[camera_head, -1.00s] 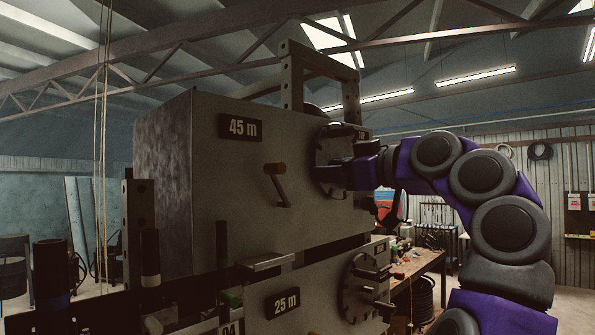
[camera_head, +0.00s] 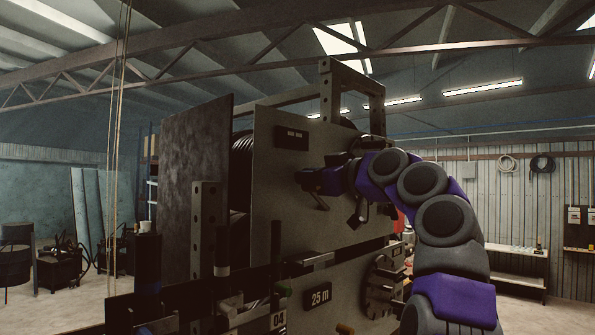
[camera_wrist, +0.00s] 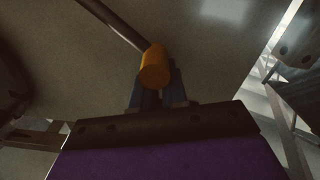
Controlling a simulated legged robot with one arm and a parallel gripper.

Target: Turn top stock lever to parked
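The top stock lever is a grey rod with an orange knob on the upper front panel (camera_head: 275,185). In the wrist view its orange knob (camera_wrist: 155,68) sits at the fingertips, and its grey rod (camera_wrist: 115,24) runs up and left from it. My gripper (camera_head: 305,179) reaches the lever from the right and hides the knob in the head view; the lever's lower end (camera_head: 319,202) shows just below. In the wrist view the blue fingers of my gripper (camera_wrist: 156,88) stand either side of the knob. Whether they press on it I cannot tell.
A round dial (camera_head: 384,285) is on the lower panel, by the "25 m" plate (camera_head: 319,297). A grey shelf bracket (camera_head: 306,264) sticks out between the panels. A dark side plate (camera_head: 195,185) and posts stand at the left. Open floor lies to the right.

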